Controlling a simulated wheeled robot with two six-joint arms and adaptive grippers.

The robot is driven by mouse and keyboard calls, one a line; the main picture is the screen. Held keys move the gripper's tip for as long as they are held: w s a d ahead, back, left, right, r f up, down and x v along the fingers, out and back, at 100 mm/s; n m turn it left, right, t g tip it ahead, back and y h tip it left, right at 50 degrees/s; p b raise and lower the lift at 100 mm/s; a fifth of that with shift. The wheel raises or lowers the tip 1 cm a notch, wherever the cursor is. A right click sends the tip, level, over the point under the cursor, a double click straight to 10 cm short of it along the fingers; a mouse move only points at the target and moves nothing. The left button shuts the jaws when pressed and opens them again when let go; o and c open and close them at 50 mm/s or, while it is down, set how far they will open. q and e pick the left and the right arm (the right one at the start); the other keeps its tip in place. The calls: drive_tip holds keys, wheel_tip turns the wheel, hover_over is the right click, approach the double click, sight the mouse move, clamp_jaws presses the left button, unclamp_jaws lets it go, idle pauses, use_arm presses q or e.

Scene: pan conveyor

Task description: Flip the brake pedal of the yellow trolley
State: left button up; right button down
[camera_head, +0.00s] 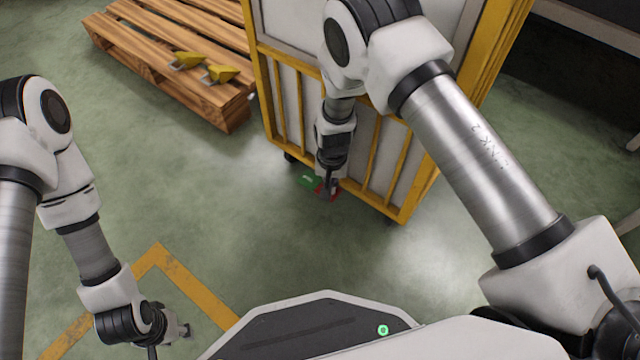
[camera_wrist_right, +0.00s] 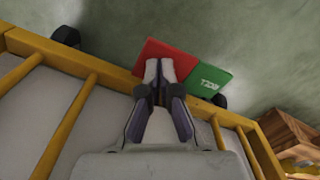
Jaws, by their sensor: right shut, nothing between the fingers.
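The yellow trolley (camera_head: 387,211) stands upright ahead of me, with yellow bars and pale panels. At its lower edge is the brake pedal, with a green half (camera_head: 308,180) and a red half (camera_head: 321,193). In the right wrist view the red half (camera_wrist_right: 172,57) and the green half (camera_wrist_right: 208,81) lie side by side. My right gripper (camera_wrist_right: 159,68) is shut with its fingertips over the red half; I cannot tell whether they touch it. My left gripper (camera_head: 184,330) is low at the left, away from the trolley; its finger gap is unclear.
A wooden pallet (camera_head: 160,70) with yellow wedge-shaped pieces (camera_head: 219,73) lies left of the trolley. Dark wheels (camera_wrist_right: 66,36) show under the trolley edge. A yellow floor line (camera_head: 195,287) runs near my base. The green floor between is clear.

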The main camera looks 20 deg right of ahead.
drive_tip(key=shift+f, duration=0.45)
wheel_tip(320, 180, up, 7)
drive_tip(key=p, duration=0.6)
drive_tip(key=shift+r+p, duration=0.1)
drive_tip(key=shift+p, duration=0.25)
